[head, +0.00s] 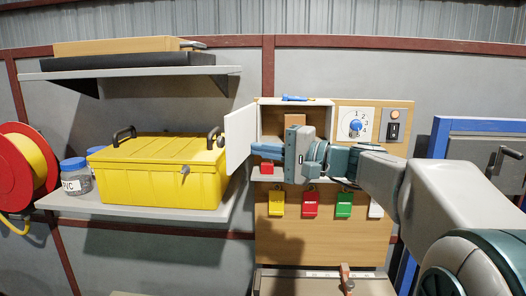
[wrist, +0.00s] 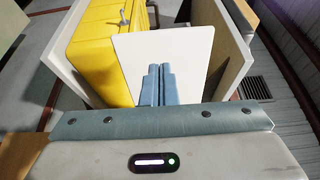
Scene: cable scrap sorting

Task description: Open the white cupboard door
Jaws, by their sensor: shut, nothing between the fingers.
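The white cupboard hangs on the wooden panel, and its rim (head: 297,101) shows around an open front. Its white door (head: 240,138) stands swung out to the left, so part of the inside shows. In the wrist view the door (wrist: 190,48) is a white panel straight ahead of the fingers. My gripper (head: 254,150) is in front of the cupboard, pointing left at the door's inner side. Its blue fingers (wrist: 160,70) are together with nothing between them. I cannot tell whether the tips touch the door. My gripper and wrist hide part of the cupboard's inside.
A brown block (head: 295,120) and a red item (head: 266,168) are inside the cupboard. A yellow case (head: 150,180) sits on the shelf to the left, close to the door. A dial (head: 356,124) and switch (head: 393,131) are to the right. Coloured tags hang below.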

